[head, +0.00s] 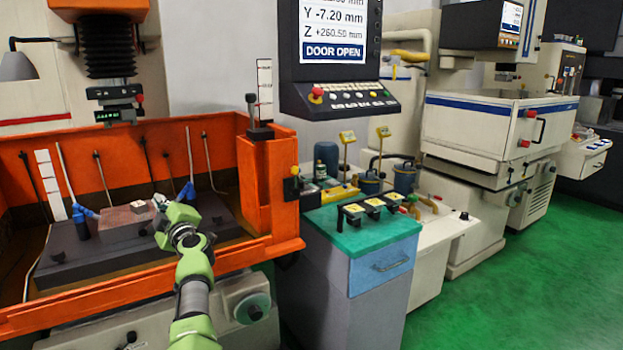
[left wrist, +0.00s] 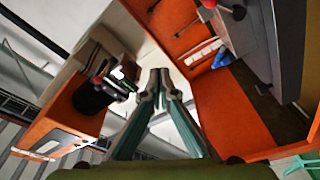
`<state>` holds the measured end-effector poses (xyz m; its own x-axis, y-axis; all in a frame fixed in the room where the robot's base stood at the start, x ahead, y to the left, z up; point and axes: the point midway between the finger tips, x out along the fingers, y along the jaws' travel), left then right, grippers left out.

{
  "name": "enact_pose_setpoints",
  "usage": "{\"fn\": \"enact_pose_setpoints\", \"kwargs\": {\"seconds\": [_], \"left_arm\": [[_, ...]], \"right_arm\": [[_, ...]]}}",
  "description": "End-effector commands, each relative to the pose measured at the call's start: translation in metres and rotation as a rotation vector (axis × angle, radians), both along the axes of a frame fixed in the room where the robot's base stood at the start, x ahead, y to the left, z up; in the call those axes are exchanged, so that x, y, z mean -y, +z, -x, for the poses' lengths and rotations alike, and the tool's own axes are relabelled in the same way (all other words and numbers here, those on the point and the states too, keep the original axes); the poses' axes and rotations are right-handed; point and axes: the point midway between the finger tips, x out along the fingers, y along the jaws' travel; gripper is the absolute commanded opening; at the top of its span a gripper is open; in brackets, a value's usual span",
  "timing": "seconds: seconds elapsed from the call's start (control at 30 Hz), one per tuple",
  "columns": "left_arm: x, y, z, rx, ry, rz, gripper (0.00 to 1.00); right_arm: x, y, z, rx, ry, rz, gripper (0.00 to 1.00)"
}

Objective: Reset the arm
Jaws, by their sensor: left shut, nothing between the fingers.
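My left arm (head: 193,270) rises from the bottom of the head view and reaches over the front edge of the orange tank (head: 283,190). Its green wrist is in front of the dark work table (head: 105,262) inside the tank. In the left wrist view my left gripper (left wrist: 160,76) is shut, its two fingertips close together with nothing between them. The wrist view is tilted, with the orange tank wall to the right of the fingers. My right gripper is in neither view.
A workpiece block (head: 122,222) and blue nozzles (head: 187,191) are near my wrist. The machine head (head: 110,55) hangs above the tank. A cabinet with a green top (head: 365,235) stands to the right. Green floor (head: 530,275) is free further right.

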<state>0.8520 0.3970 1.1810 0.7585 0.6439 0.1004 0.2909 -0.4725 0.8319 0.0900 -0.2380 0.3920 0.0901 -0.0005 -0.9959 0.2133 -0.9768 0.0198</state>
Motion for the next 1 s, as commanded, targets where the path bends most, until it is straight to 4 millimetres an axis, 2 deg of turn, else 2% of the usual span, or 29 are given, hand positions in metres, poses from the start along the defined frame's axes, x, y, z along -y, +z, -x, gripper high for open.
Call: {"fn": "enact_pose_setpoints", "kwargs": {"seconds": [0.37, 0.57, 0.67, 0.77, 0.87, 1.0], "left_arm": [[-0.003, -0.016, 0.014, -0.005, -0.088, -0.151, 0.0], [0.008, -0.035, 0.027, -0.041, -0.194, -0.283, 0.0], [0.02, -0.052, 0.038, -0.079, -0.27, -0.362, 0.0], [0.042, -0.08, 0.056, -0.149, -0.381, -0.458, 0.0], [0.074, -0.124, 0.085, -0.265, -0.527, -0.561, 0.0], [0.121, -0.196, 0.145, -0.476, -0.741, -0.664, 0.0]], "right_arm": [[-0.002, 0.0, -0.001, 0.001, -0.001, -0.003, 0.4], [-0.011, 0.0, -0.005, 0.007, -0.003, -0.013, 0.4], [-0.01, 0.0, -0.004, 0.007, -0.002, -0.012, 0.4], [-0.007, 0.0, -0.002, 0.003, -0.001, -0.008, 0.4], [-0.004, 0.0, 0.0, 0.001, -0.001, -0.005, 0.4], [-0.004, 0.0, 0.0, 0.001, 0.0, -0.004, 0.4]]}}
